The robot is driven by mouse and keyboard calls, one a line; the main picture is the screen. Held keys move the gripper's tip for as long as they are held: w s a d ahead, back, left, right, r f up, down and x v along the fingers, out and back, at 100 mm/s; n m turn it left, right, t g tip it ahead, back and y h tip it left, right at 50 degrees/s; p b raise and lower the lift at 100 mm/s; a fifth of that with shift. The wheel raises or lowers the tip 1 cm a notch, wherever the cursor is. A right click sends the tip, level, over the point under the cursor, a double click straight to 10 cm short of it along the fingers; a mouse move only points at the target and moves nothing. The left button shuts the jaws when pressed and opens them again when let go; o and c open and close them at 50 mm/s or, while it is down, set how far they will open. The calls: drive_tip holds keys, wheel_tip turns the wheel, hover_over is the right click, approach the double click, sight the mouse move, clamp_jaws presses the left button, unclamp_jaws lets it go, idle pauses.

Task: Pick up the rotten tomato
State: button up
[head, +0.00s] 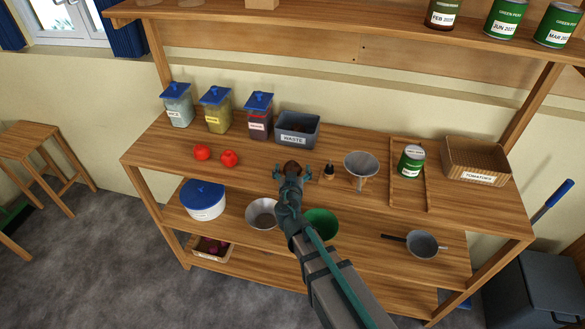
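The fingers look wider apart than the tomato, and I see no clear contact. Two bright red tomatoes (202,152) (229,158) lie to the left on the same worktop.
The waste bin (297,136) stands close behind, beside several blue-lidded jars. Farther right are a green can (411,165) and the tomatoes crate (475,175).

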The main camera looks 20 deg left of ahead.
drive_tip(key=c, duration=0.8)
drive_tip(key=shift+r, duration=0.1)
